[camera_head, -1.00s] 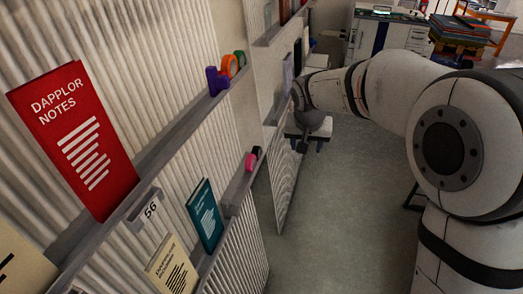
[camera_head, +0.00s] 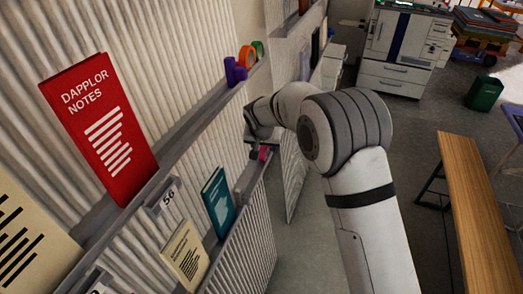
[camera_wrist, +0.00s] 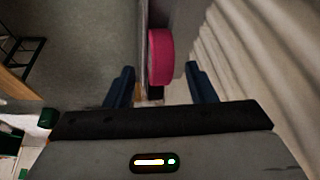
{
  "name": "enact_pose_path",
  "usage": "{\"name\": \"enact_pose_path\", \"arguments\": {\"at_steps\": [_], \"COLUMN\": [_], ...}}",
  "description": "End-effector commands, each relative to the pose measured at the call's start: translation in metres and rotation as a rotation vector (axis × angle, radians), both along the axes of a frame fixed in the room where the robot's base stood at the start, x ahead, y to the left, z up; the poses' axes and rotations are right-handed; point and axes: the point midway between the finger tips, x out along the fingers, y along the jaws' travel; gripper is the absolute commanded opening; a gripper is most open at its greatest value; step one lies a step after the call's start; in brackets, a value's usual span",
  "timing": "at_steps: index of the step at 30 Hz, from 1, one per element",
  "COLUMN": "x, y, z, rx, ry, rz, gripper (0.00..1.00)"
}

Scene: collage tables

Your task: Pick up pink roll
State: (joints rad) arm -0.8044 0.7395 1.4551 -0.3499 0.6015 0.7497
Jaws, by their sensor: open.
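The pink roll (camera_wrist: 160,55) stands on a narrow ledge in the wrist view, at the top centre. It lies between the lines of my gripper's two dark blue fingers. My gripper (camera_wrist: 159,70) is open, with one finger on each side of the roll and nothing held. Whether the fingertips reach alongside the roll is hard to tell. In the head view the pink roll (camera_head: 263,154) sits on the lower ledge, partly hidden by my gripper (camera_head: 258,136) just above it.
The ribbed wall panel stands close on one side. An upper ledge carries purple (camera_head: 235,71), orange (camera_head: 247,57) and green (camera_head: 258,48) rolls. A teal book (camera_head: 218,202) and a red book (camera_head: 98,128) lean on the ledges. A wooden bench (camera_head: 475,200) stands right.

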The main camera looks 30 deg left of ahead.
Motion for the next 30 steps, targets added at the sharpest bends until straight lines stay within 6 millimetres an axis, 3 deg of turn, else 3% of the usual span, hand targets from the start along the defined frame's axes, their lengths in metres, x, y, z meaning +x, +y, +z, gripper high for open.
{"name": "enact_pose_path", "arguments": {"at_steps": [10,27,30], "x": [0.0042,0.0044,0.0045], "y": [0.0008,0.0002,0.0004], "z": [-0.0090,-0.0088,-0.0086], "rx": [0.002,0.002,0.002], "ry": [-0.001,0.000,-0.001], "rz": [-0.001,-0.001,-0.001], "gripper": [0.50,0.04,0.00]}}
